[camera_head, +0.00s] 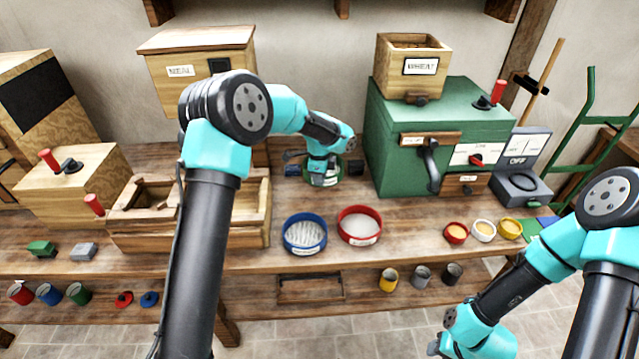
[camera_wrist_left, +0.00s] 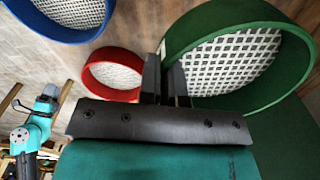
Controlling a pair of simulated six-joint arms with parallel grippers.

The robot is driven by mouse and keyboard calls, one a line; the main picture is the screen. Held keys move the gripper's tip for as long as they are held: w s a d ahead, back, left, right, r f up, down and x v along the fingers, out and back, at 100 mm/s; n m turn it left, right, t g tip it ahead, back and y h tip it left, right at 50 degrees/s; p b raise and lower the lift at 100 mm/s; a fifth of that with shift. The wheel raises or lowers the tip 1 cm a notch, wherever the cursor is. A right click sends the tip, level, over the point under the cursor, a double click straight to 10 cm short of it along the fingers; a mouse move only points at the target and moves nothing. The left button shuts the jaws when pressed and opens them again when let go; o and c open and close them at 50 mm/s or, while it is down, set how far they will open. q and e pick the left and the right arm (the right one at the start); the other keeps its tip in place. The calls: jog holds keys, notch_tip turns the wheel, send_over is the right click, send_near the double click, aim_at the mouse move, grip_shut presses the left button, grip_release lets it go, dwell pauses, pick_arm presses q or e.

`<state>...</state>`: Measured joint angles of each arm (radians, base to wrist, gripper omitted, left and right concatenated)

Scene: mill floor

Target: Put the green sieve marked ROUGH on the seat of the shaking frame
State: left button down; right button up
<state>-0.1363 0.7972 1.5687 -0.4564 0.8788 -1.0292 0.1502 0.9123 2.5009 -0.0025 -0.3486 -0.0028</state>
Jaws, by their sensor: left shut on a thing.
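The green sieve (camera_head: 325,183) is at the back of the bench, left of the green mill, under my left gripper (camera_head: 322,160). In the left wrist view the green sieve (camera_wrist_left: 290,85) shows its coarse white mesh, and my left gripper (camera_wrist_left: 165,85) is shut on its rim. Its label is too small to read. An open wooden frame (camera_head: 190,242), which looks like the shaking frame, stands left of centre, partly hidden behind my left arm. My right gripper (camera_head: 440,345) is low at the bottom right, its fingers too unclear to judge.
A blue sieve (camera_head: 304,250) and a red sieve (camera_head: 360,240) lie at the bench's front middle. The green mill (camera_head: 405,165) with a WHEAT hopper (camera_head: 408,70) stands right of the held sieve. Small bowls (camera_head: 483,232) sit at the right. The MEAL bin (camera_head: 165,75) is behind my left arm.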

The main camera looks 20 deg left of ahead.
dwell(0.4)
pick_arm(q)
jog(key=s+d+r+n, duration=0.1)
jog(key=s+d+r, duration=0.3)
jog(key=s+r, duration=0.6)
jog(key=shift+s+d+r, duration=0.15)
jog(key=shift+s+d, duration=0.25)
jog(key=shift+s, duration=0.7)
